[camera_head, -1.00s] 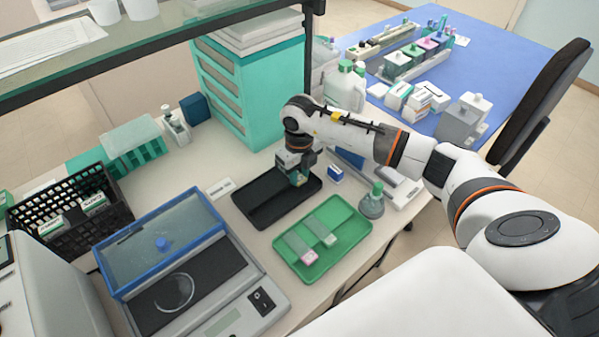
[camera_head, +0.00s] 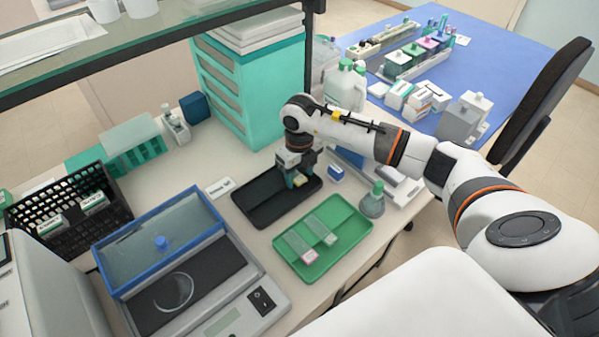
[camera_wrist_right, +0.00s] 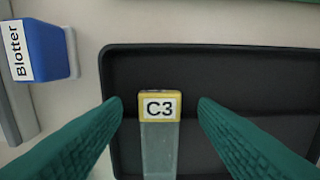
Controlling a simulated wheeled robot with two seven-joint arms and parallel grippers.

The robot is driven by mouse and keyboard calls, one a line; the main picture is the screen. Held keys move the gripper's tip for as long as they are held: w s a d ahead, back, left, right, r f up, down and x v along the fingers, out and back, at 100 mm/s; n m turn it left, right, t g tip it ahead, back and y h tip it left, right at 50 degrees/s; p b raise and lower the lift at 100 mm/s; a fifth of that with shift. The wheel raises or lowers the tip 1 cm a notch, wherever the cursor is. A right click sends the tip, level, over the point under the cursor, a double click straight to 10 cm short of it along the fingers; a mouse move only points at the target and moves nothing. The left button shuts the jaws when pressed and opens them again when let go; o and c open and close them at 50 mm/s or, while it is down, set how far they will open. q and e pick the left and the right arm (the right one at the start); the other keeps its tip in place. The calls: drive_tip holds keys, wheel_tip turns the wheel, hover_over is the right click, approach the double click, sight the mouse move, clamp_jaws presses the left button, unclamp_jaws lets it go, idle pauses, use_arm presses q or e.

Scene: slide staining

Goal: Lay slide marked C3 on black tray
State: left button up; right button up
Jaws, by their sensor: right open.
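The slide marked C3 (camera_wrist_right: 159,107), with a yellow label end and clear glass, lies in the black tray (camera_wrist_right: 250,68) in the right wrist view. Its lower part runs out of that frame. My right gripper (camera_wrist_right: 160,103) is open, with its green fingers on either side of the slide and a gap to each. In the head view my right gripper (camera_head: 294,181) is low over the right part of the black tray (camera_head: 250,206). The slide's yellow end (camera_head: 301,181) shows beside the fingers. My left gripper is not in view.
A green tray (camera_head: 347,208) with two slides sits in front of the black tray. A blue Blotter block (camera_wrist_right: 37,48) and a grey-green bottle (camera_head: 372,202) stand close by. A blue-lidded scale (camera_head: 160,245) is at left.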

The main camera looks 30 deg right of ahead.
wheel_tip(320, 180, up, 12)
drive_tip(key=b, duration=0.2)
drive_tip(key=shift+f, duration=0.2)
idle(0.4)
